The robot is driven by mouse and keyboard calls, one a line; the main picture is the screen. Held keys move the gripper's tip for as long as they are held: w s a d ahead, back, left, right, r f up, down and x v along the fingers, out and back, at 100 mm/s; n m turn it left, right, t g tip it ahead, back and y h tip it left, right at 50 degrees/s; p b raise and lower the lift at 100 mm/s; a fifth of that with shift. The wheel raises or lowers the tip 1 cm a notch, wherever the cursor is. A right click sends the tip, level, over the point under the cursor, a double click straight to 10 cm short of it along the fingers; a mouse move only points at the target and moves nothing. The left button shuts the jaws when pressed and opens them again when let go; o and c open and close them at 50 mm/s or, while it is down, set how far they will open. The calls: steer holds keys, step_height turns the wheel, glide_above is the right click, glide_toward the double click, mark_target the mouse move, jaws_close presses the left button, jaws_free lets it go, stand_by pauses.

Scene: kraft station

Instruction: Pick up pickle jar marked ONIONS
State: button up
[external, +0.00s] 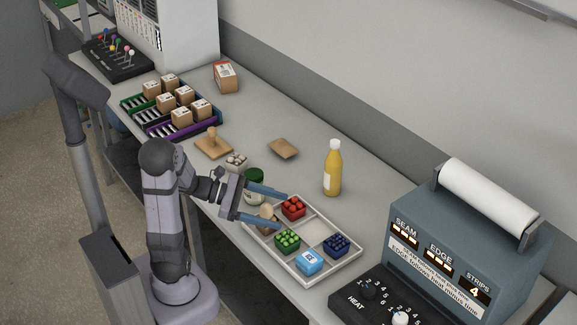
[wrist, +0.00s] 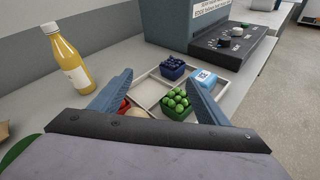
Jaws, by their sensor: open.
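A jar with a dark green lid (external: 254,176) stands on the bench just beyond my wrist, partly hidden by my gripper; its label cannot be read. A green curve at the lower left of the wrist view (wrist: 17,150) looks like its lid. My gripper (external: 284,213) is open and empty, its blue fingers spread over the left part of a white divided tray (external: 345,267). The jar is beside the gripper body, not between the fingers. In the wrist view the fingers (wrist: 160,76) frame part of the tray.
The tray holds red (external: 293,208), green (external: 287,241) and dark blue (external: 336,245) punnets, a light blue box (external: 309,262) and a tan item (external: 267,217). A yellow bottle (external: 332,170) stands behind it. A control machine (external: 450,240) stands right.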

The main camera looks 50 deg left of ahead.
mark_target(261, 172)
steer(key=w+a+r+n+t+y+b, duration=0.1)
steer(key=a+r+n+t+y, duration=0.2)
steer(key=a, duration=0.4)
steer(key=w+a+r+n+t+y+b, duration=0.1)
steer(key=a+n+t+y, duration=0.1)
steer(key=a+n+t, duration=0.4)
steer(key=a+f+n+g+y+b, duration=0.1)
steer(key=a+f+g+y+b, duration=0.15)
steer(key=a+f, duration=0.35)
steer(key=shift+t+y, duration=0.45)
steer(key=shift+w+d+f+p, duration=0.1)
steer(key=shift+w+d+f, duration=0.1)
steer(key=shift+w, duration=1.1)
steer(key=shift+w+d+f+p, duration=0.1)
steer(key=shift+w+d, duration=0.1)
steer(key=shift+w, duration=1.1)
steer(key=shift+w+d+f+p, duration=0.1)
steer(key=shift+w+d, duration=0.1)
steer(key=shift+w, duration=1.1)
steer(key=c, duration=1.5)
steer(key=shift+r, duration=0.15)
